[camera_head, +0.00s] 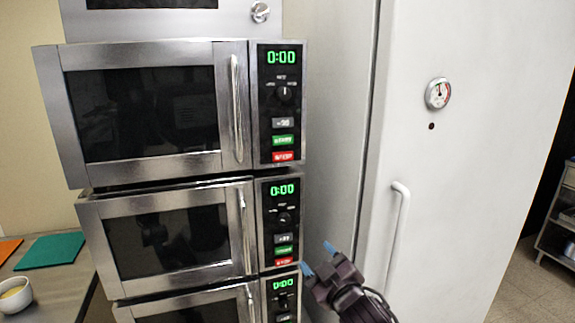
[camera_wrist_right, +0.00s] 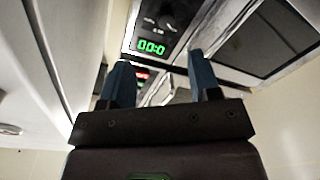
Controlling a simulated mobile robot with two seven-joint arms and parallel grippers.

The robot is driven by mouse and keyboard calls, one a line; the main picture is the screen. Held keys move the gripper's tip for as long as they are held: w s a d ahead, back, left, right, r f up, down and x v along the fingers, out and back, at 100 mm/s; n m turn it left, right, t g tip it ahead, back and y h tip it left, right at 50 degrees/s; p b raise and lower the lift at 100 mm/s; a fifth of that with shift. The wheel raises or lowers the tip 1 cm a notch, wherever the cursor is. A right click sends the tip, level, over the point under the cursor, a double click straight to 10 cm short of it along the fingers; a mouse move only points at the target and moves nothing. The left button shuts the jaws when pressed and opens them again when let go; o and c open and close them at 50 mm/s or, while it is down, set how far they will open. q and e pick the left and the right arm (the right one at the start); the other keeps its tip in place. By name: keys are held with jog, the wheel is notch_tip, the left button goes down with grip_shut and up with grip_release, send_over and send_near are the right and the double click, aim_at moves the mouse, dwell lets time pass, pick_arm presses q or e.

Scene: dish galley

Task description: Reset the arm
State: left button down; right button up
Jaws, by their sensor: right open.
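My right gripper (camera_head: 318,258) is dark with blue fingertips. It is raised in front of the gap between the microwave stack and the white cabinet, near the middle microwave's control panel (camera_head: 282,222). Its fingers are apart with nothing between them. In the right wrist view the two blue fingers of the gripper (camera_wrist_right: 160,82) stand apart and empty, with a green 0:00 display (camera_wrist_right: 151,47) beyond them. My left gripper does not show in either view.
Three microwaves are stacked at left: top (camera_head: 145,110), middle (camera_head: 165,235) and bottom (camera_head: 190,308), doors closed. A tall white cabinet (camera_head: 470,180) with a handle (camera_head: 398,235) stands at right. A counter at far left holds a green mat (camera_head: 50,250) and a bowl (camera_head: 15,297).

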jog(key=s+d+f+m+g+h, duration=0.1)
jog(key=s+d+f+m+h, duration=0.1)
jog(key=s+d+f+m, duration=0.35)
jog(key=s+d+f+m+g+h, duration=0.1)
jog(key=s+d+f+m+h, duration=0.1)
jog(key=s+d+f, duration=0.7)
jog(key=s+d+f+m+g+h, duration=0.1)
jog(key=s+d+f, duration=0.2)
jog(key=s+f, duration=0.3)
jog(key=s+d+f+m+g+h, duration=0.1)
jog(key=s+d+f+g+h, duration=0.1)
jog(key=s+f, duration=0.5)
jog(key=shift+s+d+f+m, duration=0.25)
jog(key=shift+d+m, duration=0.1)
jog(key=shift+d, duration=0.3)
